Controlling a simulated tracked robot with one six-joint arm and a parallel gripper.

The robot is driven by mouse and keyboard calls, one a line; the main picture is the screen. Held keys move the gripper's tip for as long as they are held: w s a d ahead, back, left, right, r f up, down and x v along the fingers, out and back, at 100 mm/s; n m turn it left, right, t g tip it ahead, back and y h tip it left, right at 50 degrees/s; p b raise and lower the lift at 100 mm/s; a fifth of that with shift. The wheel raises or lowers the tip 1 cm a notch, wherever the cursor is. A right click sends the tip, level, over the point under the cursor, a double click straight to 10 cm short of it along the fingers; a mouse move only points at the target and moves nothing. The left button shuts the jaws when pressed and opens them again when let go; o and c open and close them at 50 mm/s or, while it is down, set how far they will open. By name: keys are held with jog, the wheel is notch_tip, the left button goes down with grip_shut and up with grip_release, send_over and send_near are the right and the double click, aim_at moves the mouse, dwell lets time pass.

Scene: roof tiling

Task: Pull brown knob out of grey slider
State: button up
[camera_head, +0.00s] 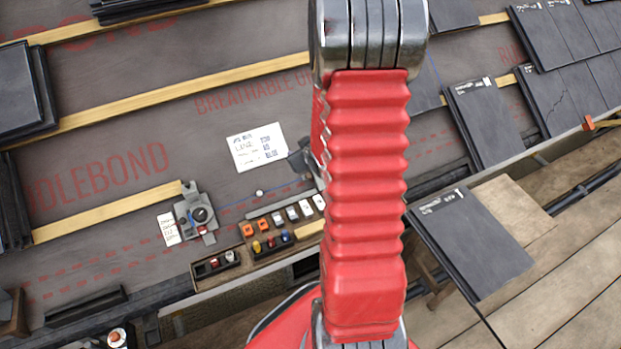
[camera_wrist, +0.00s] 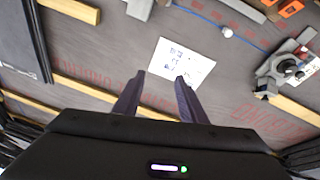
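A grey fixture (camera_head: 198,217) with a round dark knob-like part (camera_head: 200,214) and a blue spot stands on the roof membrane at left of centre in the head view. It also shows at the right of the wrist view (camera_wrist: 272,72). I cannot tell whether this is the grey slider, and no knob reads clearly as brown. My gripper (camera_wrist: 160,78) is open and empty in the wrist view, its two dark fingers apart in front of the handwritten white note (camera_wrist: 183,64). It is well away from the fixture. In the head view my red arm mostly hides the gripper.
A wooden tray (camera_head: 262,230) with several orange, white, yellow and red pieces lies along the roof edge. A small white ball (camera_head: 259,193) sits near a grey bar (camera_head: 280,203). Wooden battens (camera_head: 180,90) cross the membrane.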

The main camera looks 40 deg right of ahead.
aim_at(309, 176)
jog(key=s+d+f+m+t, duration=0.1)
jog(key=s+f, duration=0.3)
jog(key=f, duration=0.4)
jog(key=s+d+f+m+t, duration=0.1)
jog(key=s+d+f+t, duration=0.1)
jog(key=s+f, duration=0.3)
notch_tip(309, 176, down, 4)
jog(key=shift+s+d+m+t, duration=0.2)
jog(key=shift+m+t, duration=0.1)
jog(key=shift+w, duration=0.1)
jog(key=x, duration=1.3)
jog(key=shift+w+d+f, duration=0.15)
jog(key=shift+w+d, duration=0.1)
jog(key=shift+d, duration=0.05)
jog(key=shift+c, duration=0.5)
grip_shut()
